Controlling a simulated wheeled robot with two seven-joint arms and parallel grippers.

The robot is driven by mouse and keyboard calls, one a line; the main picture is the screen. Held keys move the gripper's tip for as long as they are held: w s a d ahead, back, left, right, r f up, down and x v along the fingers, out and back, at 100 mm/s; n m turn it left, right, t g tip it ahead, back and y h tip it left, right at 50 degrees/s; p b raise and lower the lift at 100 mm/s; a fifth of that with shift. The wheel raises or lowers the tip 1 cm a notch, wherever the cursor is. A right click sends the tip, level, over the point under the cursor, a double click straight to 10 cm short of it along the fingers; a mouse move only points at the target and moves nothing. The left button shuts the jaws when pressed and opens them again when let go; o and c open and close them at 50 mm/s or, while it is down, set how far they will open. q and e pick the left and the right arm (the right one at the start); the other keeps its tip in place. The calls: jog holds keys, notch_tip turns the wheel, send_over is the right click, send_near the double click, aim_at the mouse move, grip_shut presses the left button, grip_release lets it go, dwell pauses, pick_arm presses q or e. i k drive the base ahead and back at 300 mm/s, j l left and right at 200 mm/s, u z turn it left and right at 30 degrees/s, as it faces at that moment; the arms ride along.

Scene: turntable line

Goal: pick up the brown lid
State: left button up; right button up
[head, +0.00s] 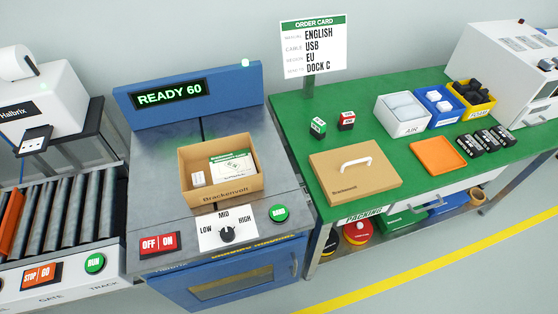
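The brown lid (348,182) lies flat on the green-topped packing bench, near its front left edge. It has a white arched handle (356,162) on top and small printing on its front left part. An open brown box (221,178) stands to its left on the metal top of the blue machine. The box holds a white and green card or booklet (232,165) and a small white item (198,179). Neither of my grippers shows in the head view.
Two small stamps, green (318,127) and red (347,120), stand behind the lid. To its right are an orange tray (437,154), black devices (486,141) and white, blue and yellow bins (403,113). The order card (313,45) rises behind. A roller track (62,218) is at left.

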aim_at(344, 174)
jog(key=l+u, duration=0.35)
jog(key=l, duration=0.5)
jog(key=l+u, duration=0.4)
jog(key=l, duration=0.45)
